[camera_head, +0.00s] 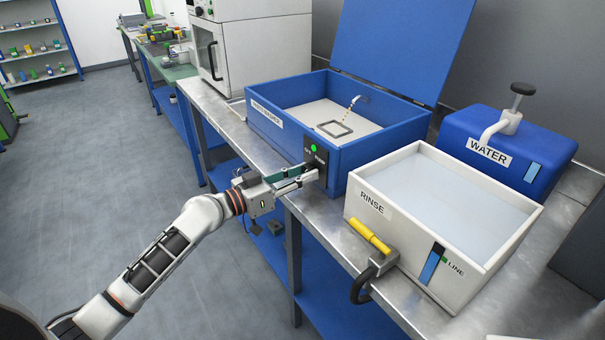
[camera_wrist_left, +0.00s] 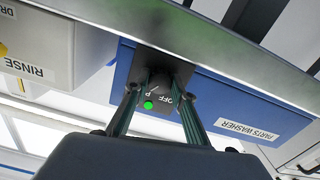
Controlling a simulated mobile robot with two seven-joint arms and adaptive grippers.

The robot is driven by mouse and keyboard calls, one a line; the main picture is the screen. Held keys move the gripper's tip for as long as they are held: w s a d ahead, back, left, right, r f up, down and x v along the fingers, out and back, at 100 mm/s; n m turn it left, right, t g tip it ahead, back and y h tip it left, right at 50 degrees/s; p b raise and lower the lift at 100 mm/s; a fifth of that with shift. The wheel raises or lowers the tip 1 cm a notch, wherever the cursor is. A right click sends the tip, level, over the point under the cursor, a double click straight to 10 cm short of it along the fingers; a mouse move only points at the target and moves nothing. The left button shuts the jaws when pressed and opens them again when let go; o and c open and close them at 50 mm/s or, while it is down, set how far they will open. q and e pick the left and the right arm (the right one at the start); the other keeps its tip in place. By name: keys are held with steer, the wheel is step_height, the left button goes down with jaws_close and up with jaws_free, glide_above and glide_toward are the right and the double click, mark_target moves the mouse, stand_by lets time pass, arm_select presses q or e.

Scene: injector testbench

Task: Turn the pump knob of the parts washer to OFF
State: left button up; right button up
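The parts washer (camera_head: 357,156) is a blue open-topped tank with its lid raised. A small black control panel (camera_head: 312,158) with a lit green light sits on its front. In the left wrist view, the picture is upside down and shows the dark round pump knob (camera_wrist_left: 159,82) on this panel, beside the word OFF and the green light (camera_wrist_left: 148,105). My left gripper (camera_head: 300,176) is at the panel. Its fingers (camera_wrist_left: 160,92) are apart, one on each side of the knob; I cannot tell whether they touch it. The knob's exact pointing is unclear. My right gripper is out of view.
A blue WATER container (camera_head: 520,150) is behind. The floor at left is clear.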

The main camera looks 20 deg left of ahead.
arm_select(q)
steer(key=shift+n, duration=0.3)
steer(key=n, duration=0.6)
steer(key=shift+r+n, duration=0.1)
steer(key=shift+n, duration=0.2)
steer(key=n+p, duration=0.1)
steer(key=n, duration=0.5)
steer(key=shift+n, duration=0.3)
stand_by(0.4)
steer(key=o, duration=1.1)
steer(key=v, duration=1.2)
